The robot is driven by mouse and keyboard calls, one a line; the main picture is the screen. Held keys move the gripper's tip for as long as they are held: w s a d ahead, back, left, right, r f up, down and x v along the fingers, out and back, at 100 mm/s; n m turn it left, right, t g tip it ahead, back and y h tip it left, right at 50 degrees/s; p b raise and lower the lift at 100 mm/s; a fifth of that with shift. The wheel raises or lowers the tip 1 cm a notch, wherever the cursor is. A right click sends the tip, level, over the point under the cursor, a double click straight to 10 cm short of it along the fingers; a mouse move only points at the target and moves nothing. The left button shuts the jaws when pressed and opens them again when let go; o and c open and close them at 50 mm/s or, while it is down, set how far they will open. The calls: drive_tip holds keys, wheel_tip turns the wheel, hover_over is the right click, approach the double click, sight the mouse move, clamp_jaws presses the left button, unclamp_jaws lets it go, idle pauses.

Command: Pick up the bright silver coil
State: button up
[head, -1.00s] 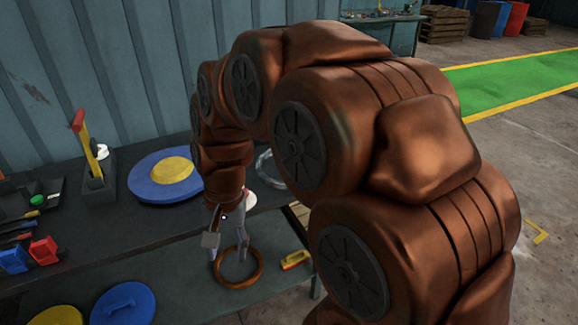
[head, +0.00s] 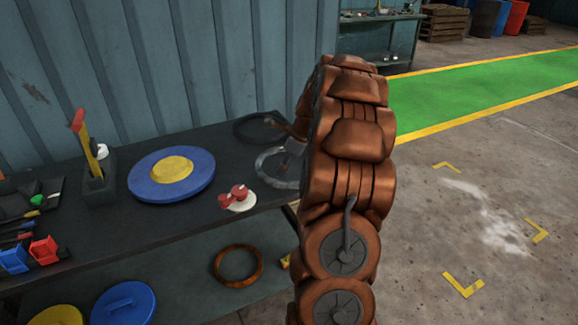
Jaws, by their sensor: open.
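The bright silver coil (head: 264,172) lies flat near the right end of the dark workbench top. Its right side is partly hidden behind my copper-coloured arm. My gripper (head: 289,149) shows only in part beside the arm, just over the far right part of the silver coil. It is open, and I see nothing held in it. I cannot tell whether its fingers touch the coil.
A dark coil (head: 240,133) lies behind the silver one. A white disc with red knobs (head: 238,199) sits in front. A blue and yellow disc (head: 150,187) lies to the left. A copper coil (head: 238,282) is on the lower shelf. The floor at right is clear.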

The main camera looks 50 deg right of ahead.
sight(280, 182)
drive_tip(key=shift+d+f+m, duration=0.2)
drive_tip(key=shift+d+m, duration=0.05)
drive_tip(key=shift+d, duration=0.25)
drive_tip(key=shift+d+f+m, duration=0.15)
drive_tip(key=shift+d+m, duration=0.1)
drive_tip(key=shift+d, duration=0.25)
drive_tip(key=shift+p+x, duration=1.4)
drive_tip(key=shift+x, duration=2.45)
clamp_jaws()
drive_tip(key=shift+r, duration=0.1)
